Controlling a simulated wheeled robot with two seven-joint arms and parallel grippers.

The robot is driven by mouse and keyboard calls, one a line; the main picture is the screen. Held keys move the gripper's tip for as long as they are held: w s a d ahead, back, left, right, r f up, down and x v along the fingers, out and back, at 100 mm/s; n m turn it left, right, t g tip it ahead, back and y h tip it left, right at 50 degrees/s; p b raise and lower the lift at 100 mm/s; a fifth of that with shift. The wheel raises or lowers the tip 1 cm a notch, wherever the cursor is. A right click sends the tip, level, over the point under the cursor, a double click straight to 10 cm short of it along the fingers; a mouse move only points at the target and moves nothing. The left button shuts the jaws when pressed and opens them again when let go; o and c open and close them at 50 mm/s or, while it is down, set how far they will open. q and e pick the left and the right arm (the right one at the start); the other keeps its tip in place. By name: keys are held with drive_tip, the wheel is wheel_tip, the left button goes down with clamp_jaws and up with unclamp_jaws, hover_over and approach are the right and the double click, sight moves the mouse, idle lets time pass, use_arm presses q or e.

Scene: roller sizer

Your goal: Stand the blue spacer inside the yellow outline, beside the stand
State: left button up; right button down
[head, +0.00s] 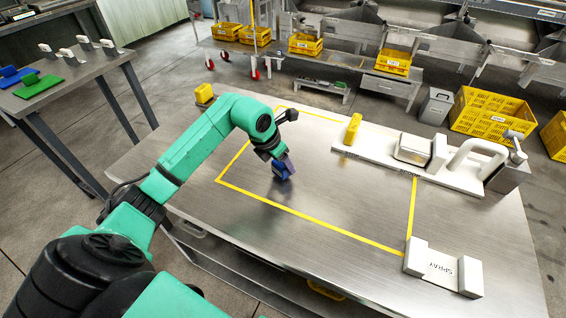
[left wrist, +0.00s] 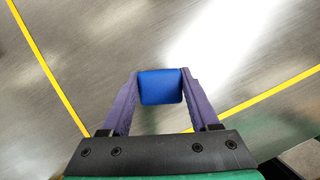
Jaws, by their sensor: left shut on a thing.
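The blue spacer (head: 281,170) is between the fingers of my left gripper (head: 286,162), over the left part of the area bounded by the yellow outline (head: 303,217). In the left wrist view the blue spacer (left wrist: 161,87) is clasped by both purple fingers of my left gripper (left wrist: 161,85). I cannot tell whether its base touches the table. The white stand (head: 400,152) lies along the far right of the table, with a yellow block (head: 353,129) upright at its left end. My right gripper is not in view.
A small yellow block (head: 204,94) stands at the table's far left. The steel tabletop (head: 330,190) inside the outline is otherwise clear. Yellow crates (head: 490,113) stand beyond the table.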

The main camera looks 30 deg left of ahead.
use_arm(q)
drive_tip(key=shift+f, duration=0.45)
drive_tip(key=shift+f, duration=0.15)
drive_tip(key=o, duration=1.4)
drive_tip(key=shift+r, duration=0.3)
drive_tip(key=b+v, duration=0.1)
drive_tip(key=v, duration=1)
drive_tip(key=shift+s+a+r, duration=0.15)
drive_tip(key=shift+s+r, duration=0.1)
drive_tip(key=shift+r, duration=0.05)
